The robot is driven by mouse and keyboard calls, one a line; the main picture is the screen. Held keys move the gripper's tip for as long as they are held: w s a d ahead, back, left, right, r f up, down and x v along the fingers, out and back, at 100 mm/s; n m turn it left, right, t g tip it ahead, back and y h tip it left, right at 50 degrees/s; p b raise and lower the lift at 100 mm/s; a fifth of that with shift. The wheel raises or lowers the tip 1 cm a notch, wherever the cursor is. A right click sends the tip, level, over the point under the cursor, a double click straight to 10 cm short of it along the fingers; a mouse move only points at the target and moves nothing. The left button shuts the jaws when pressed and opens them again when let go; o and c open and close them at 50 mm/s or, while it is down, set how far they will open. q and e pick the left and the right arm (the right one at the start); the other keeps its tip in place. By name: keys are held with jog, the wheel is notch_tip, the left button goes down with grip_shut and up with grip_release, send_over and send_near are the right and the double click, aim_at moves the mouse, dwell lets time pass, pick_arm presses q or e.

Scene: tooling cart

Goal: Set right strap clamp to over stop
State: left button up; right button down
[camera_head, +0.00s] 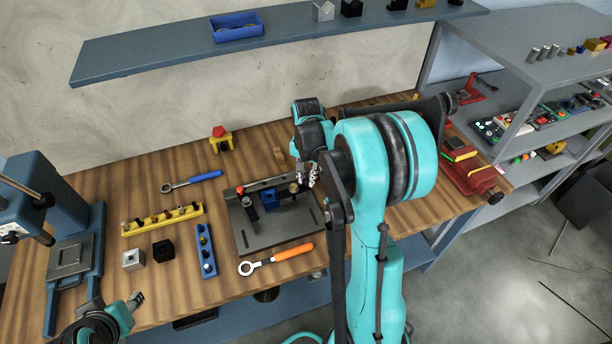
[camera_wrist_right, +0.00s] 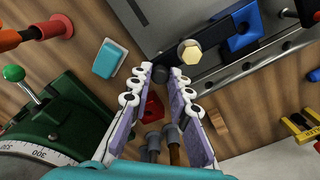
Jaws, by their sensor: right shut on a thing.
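The dark grey fixture plate (camera_head: 260,238) lies on the wooden bench with a blue block (camera_head: 269,200) on it. In the right wrist view the plate (camera_wrist_right: 200,90) and the blue block (camera_wrist_right: 239,27) are at the top. A brass hex head (camera_wrist_right: 190,53) stands beside my right fingertips. My right gripper (camera_head: 312,177) is at the plate's right end. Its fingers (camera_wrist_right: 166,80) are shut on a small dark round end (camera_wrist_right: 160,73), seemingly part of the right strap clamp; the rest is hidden. My left gripper (camera_head: 137,299) is at the lower left, away from the plate; its jaw opening is unclear.
An orange-handled wrench (camera_head: 280,257) lies in front of the plate, and a blue-handled one (camera_head: 193,181) behind it to the left. A yellow rail (camera_head: 162,220) and a blue rail (camera_head: 206,250) lie left of it. A red vise (camera_head: 468,172) stands at the right.

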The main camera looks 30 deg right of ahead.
dwell(0.5)
jog(key=c, duration=1.4)
grip_release()
notch_tip(320, 180, up, 12)
jog(key=s+a+f+n+t+b, duration=0.2)
jog(key=s+a+n, duration=0.2)
jog(key=a, duration=0.2)
jog(key=s+a+f+n+t+b, duration=0.2)
jog(key=s+a+f+n, duration=0.1)
jog(key=s+a, duration=0.2)
jog(key=s+a+f+n+t+b, duration=0.2)
jog(key=s+a+n+t, duration=0.1)
jog(key=a, duration=0.4)
jog(key=shift+s+f+n, duration=0.25)
jog(key=shift+s+n, duration=0.55)
jog(key=shift+s, duration=0.2)
